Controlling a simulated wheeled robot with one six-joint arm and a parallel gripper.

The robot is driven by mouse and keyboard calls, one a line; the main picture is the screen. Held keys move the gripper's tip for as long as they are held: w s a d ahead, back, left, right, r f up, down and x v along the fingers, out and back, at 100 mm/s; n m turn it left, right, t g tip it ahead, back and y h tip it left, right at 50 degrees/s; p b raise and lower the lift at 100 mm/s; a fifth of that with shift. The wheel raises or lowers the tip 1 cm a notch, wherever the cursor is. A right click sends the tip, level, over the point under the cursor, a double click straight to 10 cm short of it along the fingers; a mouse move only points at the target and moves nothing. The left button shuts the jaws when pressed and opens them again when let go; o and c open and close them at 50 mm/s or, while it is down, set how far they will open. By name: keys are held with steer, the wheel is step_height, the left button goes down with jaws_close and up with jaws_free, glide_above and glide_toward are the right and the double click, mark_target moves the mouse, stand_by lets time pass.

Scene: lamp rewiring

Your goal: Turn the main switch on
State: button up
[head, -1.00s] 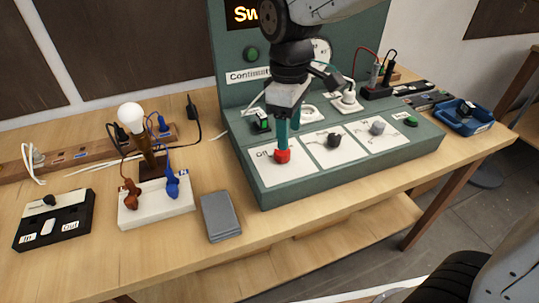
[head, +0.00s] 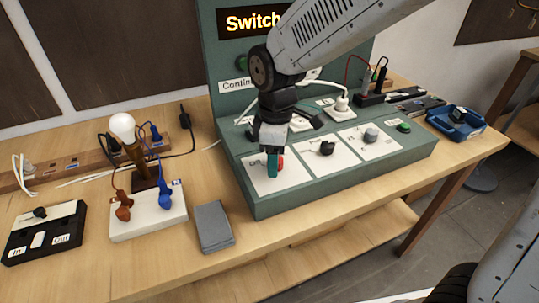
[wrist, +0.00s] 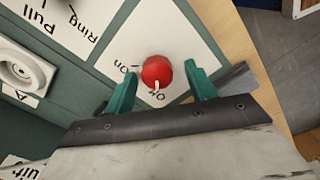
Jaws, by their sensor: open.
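The red switch knob (wrist: 157,72) sits on a white plate marked On and Off, on the green console. Its white mark points to the Off label in the wrist view. My gripper (wrist: 162,69) is open, with one teal finger on each side of the knob. A gap shows between the knob and each finger. In the head view my gripper (head: 273,167) is down at the plate, and a finger partly hides the red knob (head: 281,163).
The green console (head: 330,185) also carries a black knob (head: 326,148), a grey knob (head: 371,135) and a green button (head: 404,127).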

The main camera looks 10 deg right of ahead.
steer(key=c, duration=1)
steer(key=shift+o, duration=0.2)
steer(key=shift+w+a, duration=0.1)
steer(key=shift+a, duration=0.15)
steer(key=shift+o, duration=0.2)
steer(key=shift+d+m, duration=0.35)
steer(key=shift+m, duration=0.15)
steer(key=shift+c, duration=0.2)
steer(key=m, duration=0.4)
steer(key=shift+s+f, duration=0.1)
steer(key=shift+s, duration=0.1)
steer(key=m, duration=0.3)
steer(key=shift+m, duration=0.4)
steer(key=m, duration=0.5)
steer(key=shift+a, duration=0.1)
steer(key=shift+w+m, duration=0.15)
steer(key=shift+m, duration=1.85)
